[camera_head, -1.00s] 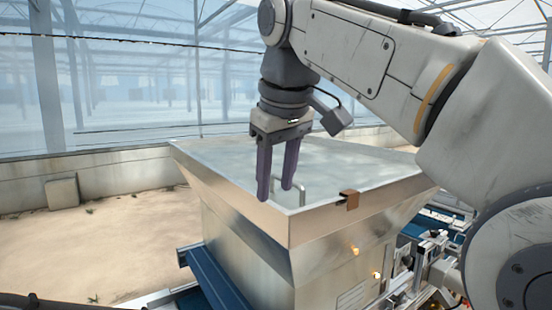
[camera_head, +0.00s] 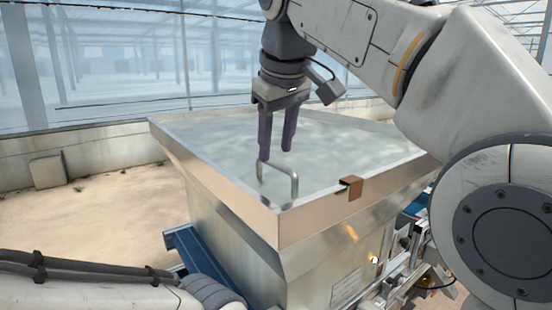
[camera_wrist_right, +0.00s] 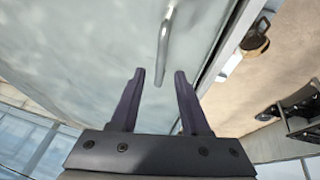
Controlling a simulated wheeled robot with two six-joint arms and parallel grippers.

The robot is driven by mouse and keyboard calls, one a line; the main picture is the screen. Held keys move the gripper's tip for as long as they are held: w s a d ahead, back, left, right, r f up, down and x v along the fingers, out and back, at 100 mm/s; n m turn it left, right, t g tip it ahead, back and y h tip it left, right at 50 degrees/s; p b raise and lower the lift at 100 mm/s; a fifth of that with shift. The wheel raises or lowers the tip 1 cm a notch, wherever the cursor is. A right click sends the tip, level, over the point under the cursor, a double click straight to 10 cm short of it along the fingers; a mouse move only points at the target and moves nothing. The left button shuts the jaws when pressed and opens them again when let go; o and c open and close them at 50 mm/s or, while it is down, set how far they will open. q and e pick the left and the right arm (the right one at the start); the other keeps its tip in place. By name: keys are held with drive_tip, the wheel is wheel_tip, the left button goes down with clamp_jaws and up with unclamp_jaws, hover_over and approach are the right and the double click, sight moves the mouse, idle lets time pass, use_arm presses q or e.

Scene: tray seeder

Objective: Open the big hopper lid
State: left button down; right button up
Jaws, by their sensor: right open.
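The big hopper (camera_head: 300,225) is a metal bin with sloped sides in the middle of the head view. Its flat, shiny grey lid (camera_head: 340,135) lies shut across the top. A metal bar handle (camera_head: 295,186) stands up near the lid's front corner. My right gripper (camera_head: 275,156) is open and empty, pointing down close above the handle. In the right wrist view, the handle (camera_wrist_right: 165,40) shows just beyond and between the fingertips (camera_wrist_right: 159,74), with no contact visible. My left gripper is out of view.
A brown clip (camera_head: 351,187) sits on the hopper's right front rim. Small orange lights and machine parts are at its lower right. A blue rail (camera_head: 202,262) runs by its lower left side. Sandy ground (camera_head: 90,215) lies open at left, before a low wall.

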drive_tip(key=shift+x, duration=1.2)
clamp_jaws()
idle(0.6)
